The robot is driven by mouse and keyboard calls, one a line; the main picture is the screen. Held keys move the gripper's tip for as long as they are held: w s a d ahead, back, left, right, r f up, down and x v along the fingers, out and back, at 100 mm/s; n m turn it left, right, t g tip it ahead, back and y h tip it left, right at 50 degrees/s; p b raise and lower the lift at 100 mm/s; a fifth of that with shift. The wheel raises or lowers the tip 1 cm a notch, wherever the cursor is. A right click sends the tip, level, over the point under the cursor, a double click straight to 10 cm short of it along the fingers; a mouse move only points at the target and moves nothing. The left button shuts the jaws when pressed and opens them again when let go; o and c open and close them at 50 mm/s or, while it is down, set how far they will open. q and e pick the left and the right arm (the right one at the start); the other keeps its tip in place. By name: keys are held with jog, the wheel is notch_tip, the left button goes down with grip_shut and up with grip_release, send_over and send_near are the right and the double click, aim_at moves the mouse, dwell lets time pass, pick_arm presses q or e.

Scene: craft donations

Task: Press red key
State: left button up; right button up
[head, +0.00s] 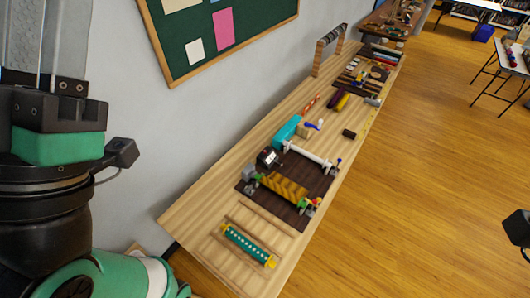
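I cannot make out a red key with certainty in the head view. A dark board (322,182) lies on the long wooden workbench (200,215), carrying a yellow-brown patterned roll, a white bar and small coloured parts. A small red part (317,203) shows at the board's right edge, too small to identify. My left arm fills the left edge, well apart from the bench; what seems to be its gripper (55,45) points up and its tips are cut off by the frame. My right gripper is not in view.
A teal roller with yellow ends (248,245) lies at the bench's near end. A teal block (288,130), an orange-red stick (311,103) and a dark block (349,134) lie behind the board. A green pinboard (250,50) hangs on the wall. The wooden floor at right is mostly clear.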

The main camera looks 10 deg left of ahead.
pick_arm(q)
grip_shut()
dwell(1.4)
